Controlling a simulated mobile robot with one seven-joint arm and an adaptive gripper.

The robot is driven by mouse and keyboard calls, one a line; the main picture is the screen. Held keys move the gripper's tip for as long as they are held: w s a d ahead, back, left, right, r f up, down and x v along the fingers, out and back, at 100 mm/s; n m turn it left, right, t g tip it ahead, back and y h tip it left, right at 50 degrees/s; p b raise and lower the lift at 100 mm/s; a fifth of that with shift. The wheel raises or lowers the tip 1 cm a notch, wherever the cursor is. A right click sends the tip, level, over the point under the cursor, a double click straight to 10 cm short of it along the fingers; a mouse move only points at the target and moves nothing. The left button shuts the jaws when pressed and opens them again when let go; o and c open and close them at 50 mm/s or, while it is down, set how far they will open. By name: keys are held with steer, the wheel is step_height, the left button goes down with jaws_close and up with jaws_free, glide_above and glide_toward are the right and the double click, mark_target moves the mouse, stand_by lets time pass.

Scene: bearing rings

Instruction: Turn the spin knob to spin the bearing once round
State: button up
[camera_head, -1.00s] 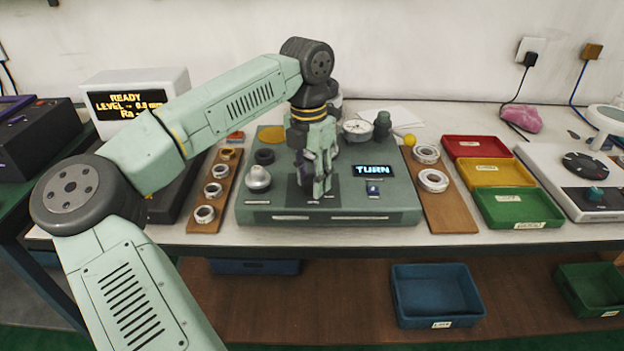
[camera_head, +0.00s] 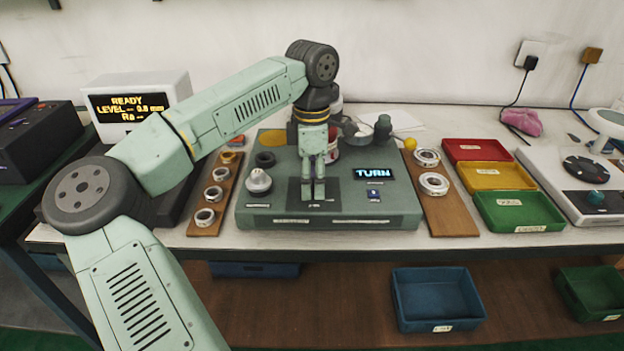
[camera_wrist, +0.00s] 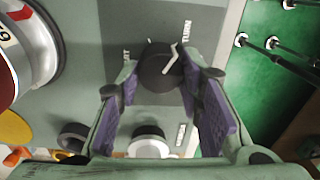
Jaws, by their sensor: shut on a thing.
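The spin knob (camera_wrist: 160,68) is a dark round knob with a white pointer line, on a dark plate of the green tester (camera_head: 390,208). In the wrist view my gripper (camera_wrist: 160,78) has its purple-padded fingers on either side of it, shut on it. The pointer slants toward the printed word TURN. In the head view my gripper (camera_head: 313,195) points down at the front middle of the tester and hides the knob. The tester's display (camera_head: 373,173) reads TURN. A large round part with a red and white face (camera_wrist: 20,60) is partly cut off in the wrist view.
A pale domed piece (camera_head: 258,180) and a black ring (camera_head: 265,159) sit left of my gripper. Wooden boards with bearing rings (camera_head: 205,217) (camera_head: 433,183) flank the tester. Red, yellow and green trays (camera_head: 519,218) stand to the right.

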mark_target(312, 181)
steer(key=shift+m, duration=0.3)
stand_by(0.4)
steer(key=o, duration=1.2)
steer(key=shift+c, duration=0.2)
step_height(312, 181, up, 12)
steer(key=shift+w, duration=0.3)
